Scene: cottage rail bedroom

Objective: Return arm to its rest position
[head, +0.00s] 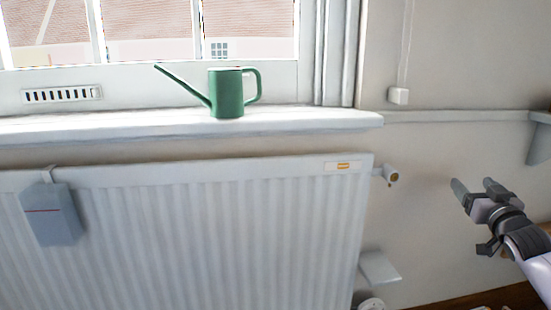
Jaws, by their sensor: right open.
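My right gripper (473,188) is at the right of the head view, in front of the bare wall beside the radiator. Its two fingers are apart and nothing shows between them. The arm comes in from the lower right corner. My left gripper is not in view. A green watering can (226,94) stands upright on the windowsill (310,119), well to the left of my right gripper, with its spout to the left and handle to the right.
A white radiator (200,230) fills the lower left, with a grey box (53,216) hung on it. Its valve (390,174) juts out at the right. A small ledge (379,267) sits low beside it, and a shelf (541,135) is at the right edge.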

